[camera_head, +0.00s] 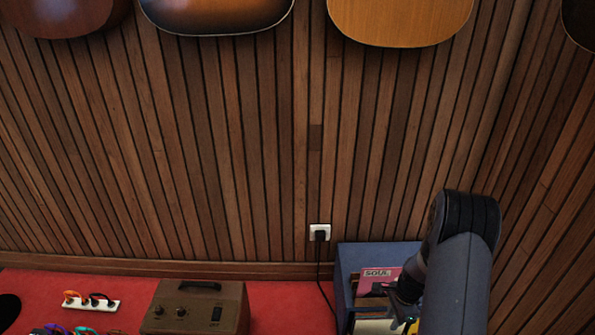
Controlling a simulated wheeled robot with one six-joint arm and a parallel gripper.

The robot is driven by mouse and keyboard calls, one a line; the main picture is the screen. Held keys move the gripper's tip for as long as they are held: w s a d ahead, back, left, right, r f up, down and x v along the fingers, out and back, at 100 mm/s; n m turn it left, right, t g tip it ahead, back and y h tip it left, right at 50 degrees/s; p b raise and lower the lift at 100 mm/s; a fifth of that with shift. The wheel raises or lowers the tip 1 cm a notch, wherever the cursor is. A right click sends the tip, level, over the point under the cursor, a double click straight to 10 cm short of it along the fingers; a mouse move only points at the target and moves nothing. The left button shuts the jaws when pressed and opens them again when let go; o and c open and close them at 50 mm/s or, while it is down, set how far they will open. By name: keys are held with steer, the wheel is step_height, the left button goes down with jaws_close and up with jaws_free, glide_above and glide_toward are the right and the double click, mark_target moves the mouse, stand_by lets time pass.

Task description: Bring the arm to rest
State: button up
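My arm rises from the bottom right, with its dark elbow at the top, and bends down to the left. My gripper (396,297) is a small dark shape at the arm's lower end. It is in front of a blue-grey box of records (350,262), partly hidden by my own arm link. I cannot tell whether its fingers are open or shut, or whether it touches anything.
A record sleeve marked "SOUL" (376,279) stands in the box. A brown amplifier (197,307) and a white power strip (91,304) with coloured plugs are on the red floor (285,298). A wall socket (319,233) has a black plug. Guitars (400,20) hang above.

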steer(key=w+a+r+n, duration=0.1)
steer(key=a+r+n, duration=0.3)
steer(key=r, duration=0.3)
steer(key=w+a+r+n+g, duration=0.1)
steer(key=a+r+n, duration=0.3)
steer(key=r+n, duration=0.2)
steer(key=w+a+r+n+h, duration=0.1)
steer(key=a+r+n, duration=0.3)
steer(key=r, duration=0.5)
steer(key=shift+w+r+n, duration=0.25)
steer(key=shift+w+n, duration=0.1)
steer(key=shift+n, duration=0.15)
